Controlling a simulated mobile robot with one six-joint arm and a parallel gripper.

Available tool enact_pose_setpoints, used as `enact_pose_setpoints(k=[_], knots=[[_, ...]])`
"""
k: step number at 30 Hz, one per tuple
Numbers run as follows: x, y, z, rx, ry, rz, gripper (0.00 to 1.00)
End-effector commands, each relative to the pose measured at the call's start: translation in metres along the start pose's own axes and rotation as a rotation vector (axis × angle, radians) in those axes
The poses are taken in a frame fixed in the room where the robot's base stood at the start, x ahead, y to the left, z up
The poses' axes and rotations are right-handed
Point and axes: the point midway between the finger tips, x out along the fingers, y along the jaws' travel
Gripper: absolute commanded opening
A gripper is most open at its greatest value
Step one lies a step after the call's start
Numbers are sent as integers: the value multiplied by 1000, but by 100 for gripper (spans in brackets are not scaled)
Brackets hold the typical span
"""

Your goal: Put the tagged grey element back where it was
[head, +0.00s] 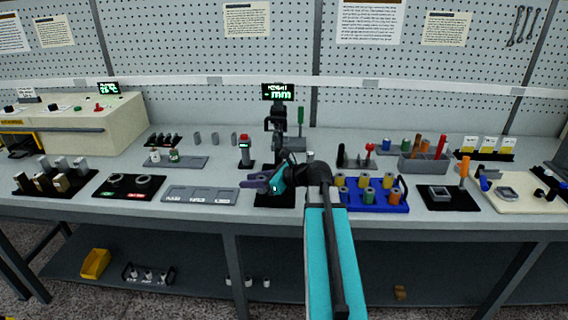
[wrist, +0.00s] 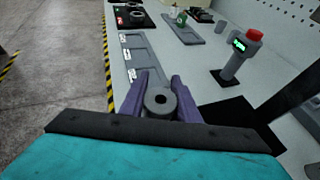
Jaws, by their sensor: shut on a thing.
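My gripper (head: 262,183) is low over the front of the bench. In the wrist view its purple fingers (wrist: 160,92) are shut on a grey round element (wrist: 160,103) with a dark hole in its top. I see no tag on the held element from here. In the head view it is too small and too hidden by the fingers to make out. Left of my gripper lies a grey tray (head: 200,203) with three labelled compartments, which look empty.
A height gauge (head: 278,123) with a display reading "- mm" stands behind my gripper. A red-topped device (head: 245,150) stands behind it to the left. A blue tray (head: 375,207) of spools is close on the right. Grey elements (head: 214,138) stand at the back.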

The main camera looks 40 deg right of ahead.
Motion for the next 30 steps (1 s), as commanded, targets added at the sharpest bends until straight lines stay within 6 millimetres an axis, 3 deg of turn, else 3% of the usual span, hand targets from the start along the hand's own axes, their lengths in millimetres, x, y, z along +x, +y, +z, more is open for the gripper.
enact_pose_setpoints(k=[1, 6, 18, 24, 30], knots=[[10, 22, -2, -13, 0, 35, 3], [40, 81, -6, -58, -3, 144, 3], [99, 200, -12, -150, -6, 360, 3], [110, 227, -14, -172, -7, 408, 3], [112, 231, -14, -175, -7, 416, 3]])
